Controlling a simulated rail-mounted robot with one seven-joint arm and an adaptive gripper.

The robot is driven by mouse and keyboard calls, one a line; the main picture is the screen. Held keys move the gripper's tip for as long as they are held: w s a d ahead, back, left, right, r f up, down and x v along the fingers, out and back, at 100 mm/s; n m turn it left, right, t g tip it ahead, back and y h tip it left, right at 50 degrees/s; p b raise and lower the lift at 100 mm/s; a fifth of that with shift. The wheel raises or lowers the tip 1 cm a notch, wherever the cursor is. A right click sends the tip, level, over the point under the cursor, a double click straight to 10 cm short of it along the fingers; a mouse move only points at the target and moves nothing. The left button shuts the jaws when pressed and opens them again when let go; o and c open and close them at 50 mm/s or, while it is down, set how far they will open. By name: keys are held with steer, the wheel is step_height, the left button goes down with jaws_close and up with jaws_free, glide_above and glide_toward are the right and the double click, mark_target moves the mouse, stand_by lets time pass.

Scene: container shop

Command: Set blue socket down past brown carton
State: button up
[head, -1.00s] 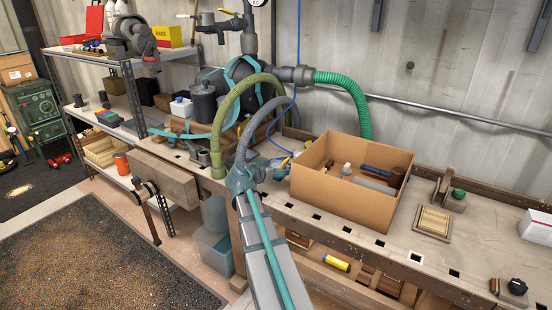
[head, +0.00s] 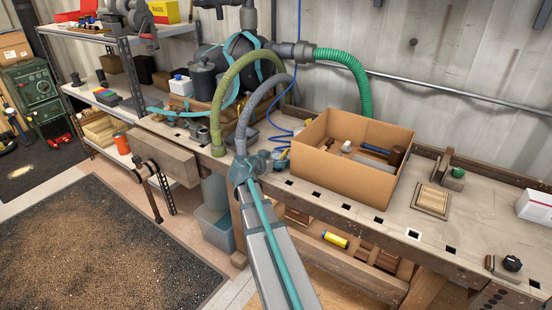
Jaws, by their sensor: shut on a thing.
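My arm reaches up from the bottom edge in the head view. My gripper (head: 250,168) is at its far end, by the bench's front edge, left of the brown carton. It is shut; its fingertips are small and partly covered, and the blue socket cannot be made out between them. I see no loose blue socket elsewhere. The open brown carton (head: 335,178) stands on the bench to the right of my gripper, a clear gap away.
A vise (head: 165,160) is at left. A wooden block (head: 432,200) and a green-topped tool (head: 455,178) lie right of the carton. Bare bench (head: 475,220) lies farther right, before a white box (head: 535,208).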

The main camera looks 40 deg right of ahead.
steer(key=o, duration=1.8)
steer(key=b+v, duration=0.1)
steer(key=v, duration=1.1)
steer(key=s+a+f+n+g+y, duration=0.25)
steer(key=s+a+f, duration=0.2)
steer(key=f, duration=0.75)
steer(key=s+a+f+n+g+y, duration=0.1)
steer(key=s+a+f+n+y, duration=0.25)
steer(key=f, duration=0.85)
steer(key=s+a+f+n+g+y, duration=0.1)
steer(key=s+a+f+n, duration=0.2)
steer(key=s+a+f, duration=0.55)
steer(key=s+a+f+n+g+y, duration=0.2)
steer(key=s+a+f, duration=0.2)
steer(key=s+f, duration=0.2)
steer(key=s+a+f+n+g+y, duration=0.1)
steer(key=s+a+f, duration=0.4)
steer(key=s, duration=0.5)
steer(key=s+a+f+n+g+y, duration=0.2)
steer(key=s+a+f+g+y, duration=0.1)
steer(key=s+f, duration=0.4)
steer(key=shift+s+a+f+n+g, duration=0.15)
steer(key=shift+s+a+f, duration=0.05)
steer(key=shift+s+a, duration=0.2)
steer(key=shift+s+a+f+n+g, duration=0.1)
steer(key=shift+s+a+f+n, duration=0.1)
steer(key=shift+s+a, duration=0.25)
